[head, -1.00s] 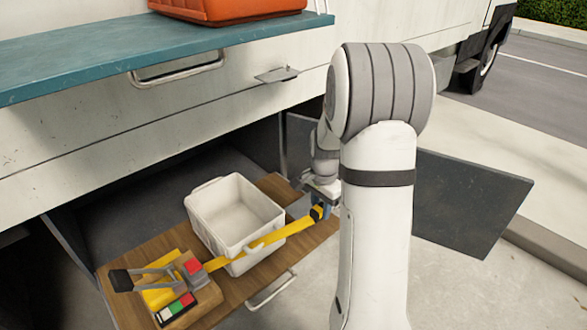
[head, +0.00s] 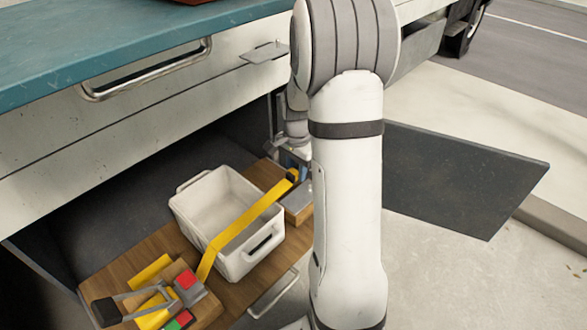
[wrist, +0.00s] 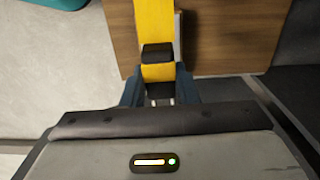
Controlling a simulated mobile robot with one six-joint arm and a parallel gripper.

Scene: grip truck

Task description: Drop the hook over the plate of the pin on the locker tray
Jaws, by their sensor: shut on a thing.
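My gripper (wrist: 159,88) is shut on the black end fitting (wrist: 157,53) of a yellow strap (wrist: 154,22), between its blue fingers. The hook at that end is mostly hidden between the fingers. In the head view the strap (head: 240,223) rises from the ratchet (head: 186,287) and crosses over the white bin to my gripper at the back right. The wooden locker tray (head: 224,300) is pulled out. A grey-topped block (head: 297,197) stands on its right end, just below the gripper. I cannot make out the pin's plate, nor whether the hook touches it.
The white bin (head: 195,212) stands mid-tray, left of my gripper. The teal shelf (head: 120,52) and truck side overhang the tray. A dark open door panel (head: 460,175) stands to the right.

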